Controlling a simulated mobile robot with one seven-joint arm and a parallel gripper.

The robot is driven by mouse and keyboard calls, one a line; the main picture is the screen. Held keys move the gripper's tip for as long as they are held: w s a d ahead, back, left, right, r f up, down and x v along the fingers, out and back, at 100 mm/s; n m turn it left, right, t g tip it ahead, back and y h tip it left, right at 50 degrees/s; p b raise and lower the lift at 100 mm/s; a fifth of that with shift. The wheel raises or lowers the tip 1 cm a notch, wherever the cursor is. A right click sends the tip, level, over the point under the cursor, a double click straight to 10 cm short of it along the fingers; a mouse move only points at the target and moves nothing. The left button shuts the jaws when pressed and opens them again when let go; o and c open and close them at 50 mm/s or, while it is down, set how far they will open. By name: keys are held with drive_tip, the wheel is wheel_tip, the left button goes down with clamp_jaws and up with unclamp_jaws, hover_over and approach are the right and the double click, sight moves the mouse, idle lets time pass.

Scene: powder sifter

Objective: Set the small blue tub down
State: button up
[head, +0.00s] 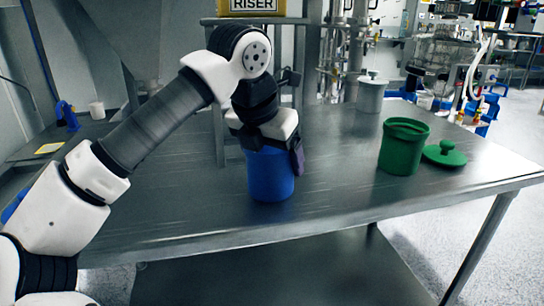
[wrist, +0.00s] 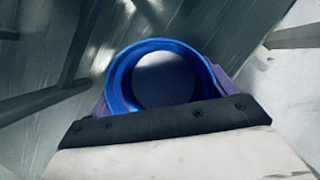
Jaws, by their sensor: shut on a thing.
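The small blue tub (head: 270,177) is upright at the middle of the metal table, near its front edge. Its base appears to be at the tabletop, but I cannot tell whether it touches. My gripper (head: 270,150) comes down from above and is shut on the tub near its rim. The tub's upper part is hidden behind my gripper in the head view.
A green tub (head: 402,148) stands open on the metal table (head: 340,190) to the right, with its green lid (head: 445,154) beside it. A grey lidded container (head: 371,95) stands at the back. The table between the blue and green tubs is clear. A yellow RISER sign (head: 252,6) is above.

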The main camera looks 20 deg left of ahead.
drive_tip(key=o, duration=1.1)
drive_tip(key=shift+r+p, duration=0.3)
drive_tip(key=shift+r, duration=0.05)
drive_tip(key=p+v, duration=0.1)
drive_tip(key=v, duration=1)
drive_tip(key=shift+s+a+r, duration=0.1)
drive_tip(key=shift+r, duration=0.2)
